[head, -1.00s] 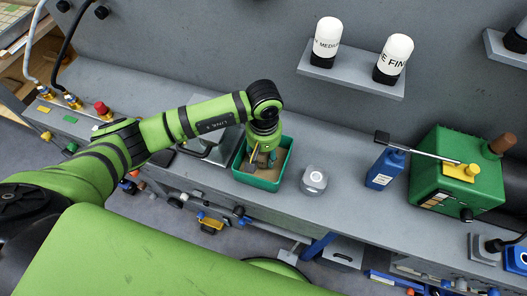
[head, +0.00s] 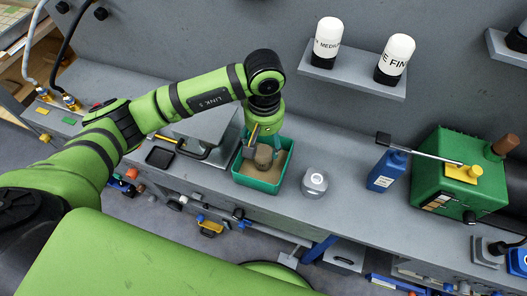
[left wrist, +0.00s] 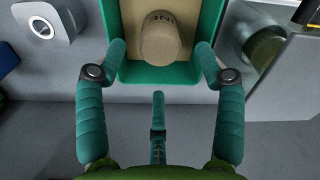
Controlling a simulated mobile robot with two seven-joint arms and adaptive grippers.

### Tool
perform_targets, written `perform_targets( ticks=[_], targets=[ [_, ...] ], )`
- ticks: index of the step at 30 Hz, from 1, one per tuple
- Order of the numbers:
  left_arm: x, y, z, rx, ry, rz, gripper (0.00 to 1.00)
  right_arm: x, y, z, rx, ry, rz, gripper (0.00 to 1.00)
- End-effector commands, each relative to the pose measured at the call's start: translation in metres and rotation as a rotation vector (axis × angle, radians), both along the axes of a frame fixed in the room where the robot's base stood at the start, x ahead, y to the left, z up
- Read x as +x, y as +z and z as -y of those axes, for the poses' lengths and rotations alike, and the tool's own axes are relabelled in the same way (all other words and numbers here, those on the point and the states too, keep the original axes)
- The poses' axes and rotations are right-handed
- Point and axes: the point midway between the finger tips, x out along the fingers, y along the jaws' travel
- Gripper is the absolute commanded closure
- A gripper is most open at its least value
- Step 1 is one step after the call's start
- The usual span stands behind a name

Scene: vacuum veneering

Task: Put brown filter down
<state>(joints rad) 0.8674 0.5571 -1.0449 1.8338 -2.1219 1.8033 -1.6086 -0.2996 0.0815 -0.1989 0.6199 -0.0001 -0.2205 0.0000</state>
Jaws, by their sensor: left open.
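The brown filter (head: 264,155) is a short tan-brown cylinder in the green tray (head: 271,187). My left gripper (head: 258,147) is over the tray near the filter. In the left wrist view its fingers (left wrist: 160,48) are spread wide, with gaps on both sides of the filter. I cannot tell the exact height of the fingertips over the tray. My right gripper is not in view.
A grey round-topped object (head: 315,182) stands right of the tray. A metal plate with a black handle (head: 205,152) lies to its left. A blue bottle (head: 386,170) and a green machine (head: 450,175) stand farther right. The bench's front edge is close to the tray.

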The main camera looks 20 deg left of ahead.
Motion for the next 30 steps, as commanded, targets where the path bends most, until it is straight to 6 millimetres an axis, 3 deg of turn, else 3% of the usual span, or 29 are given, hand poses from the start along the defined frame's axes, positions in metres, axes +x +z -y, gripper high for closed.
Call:
perform_targets(
  ticks=[6,10,30],
  targets=[
    [0.001,0.038,0.0,0.001,0.0,0.003,0.3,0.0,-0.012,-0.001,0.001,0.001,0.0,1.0],
    [0.0,0.05,0.0,0.001,0.001,0.0,0.3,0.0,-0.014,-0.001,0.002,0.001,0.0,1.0],
    [-0.001,0.054,0.0,0.0,0.0,-0.001,0.3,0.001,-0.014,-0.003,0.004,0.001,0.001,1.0]
  ],
)
